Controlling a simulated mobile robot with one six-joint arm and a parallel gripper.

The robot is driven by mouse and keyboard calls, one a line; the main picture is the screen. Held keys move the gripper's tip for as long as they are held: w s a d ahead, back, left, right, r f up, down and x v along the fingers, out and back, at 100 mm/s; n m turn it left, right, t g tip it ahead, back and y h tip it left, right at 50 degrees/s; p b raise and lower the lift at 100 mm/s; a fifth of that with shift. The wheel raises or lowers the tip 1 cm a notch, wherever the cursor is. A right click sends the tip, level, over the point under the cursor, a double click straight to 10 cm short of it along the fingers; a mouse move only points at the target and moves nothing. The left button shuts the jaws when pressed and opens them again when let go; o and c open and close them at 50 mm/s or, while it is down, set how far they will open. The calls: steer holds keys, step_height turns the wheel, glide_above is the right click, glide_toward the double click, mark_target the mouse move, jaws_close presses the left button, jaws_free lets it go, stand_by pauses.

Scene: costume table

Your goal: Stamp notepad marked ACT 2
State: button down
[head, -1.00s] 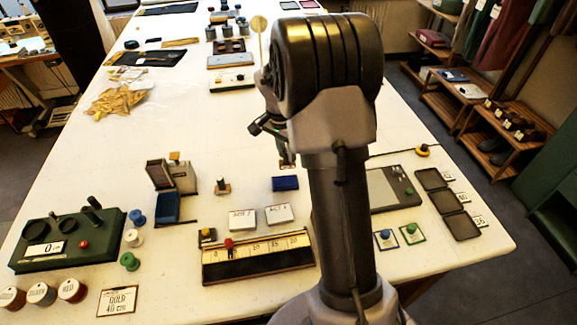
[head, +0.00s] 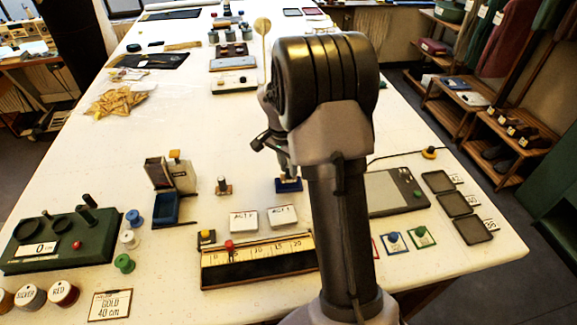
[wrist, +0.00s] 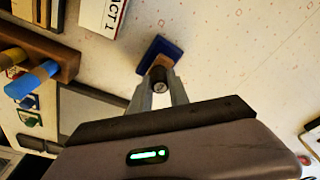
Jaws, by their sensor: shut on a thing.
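My gripper (wrist: 160,88) is shut on the dark handle of a stamp (wrist: 163,62) with a wooden base. The stamp is over the blue ink pad (wrist: 158,46), seemingly down on it; exact contact is hard to tell. In the head view the gripper (head: 287,174) is low over the ink pad (head: 289,187), partly behind my arm. Two white notepads lie in front of the pad: the ACT 2 notepad (head: 243,221) on the left and the ACT 1 notepad (head: 282,216) on the right. The ACT 1 notepad (wrist: 102,14) also shows in the wrist view.
Another stamp (head: 223,187) stands left of the ink pad. A blue tray with a metal holder (head: 170,190) is farther left. A long ruler box (head: 250,263) lies in front of the notepads. A grey tablet (head: 392,193) lies right of my arm.

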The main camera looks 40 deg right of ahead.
steer(key=shift+f+b, duration=0.6)
stand_by(1.6)
steer(key=shift+r, duration=0.1)
step_height(320, 180, up, 7)
steer(key=p, duration=0.5)
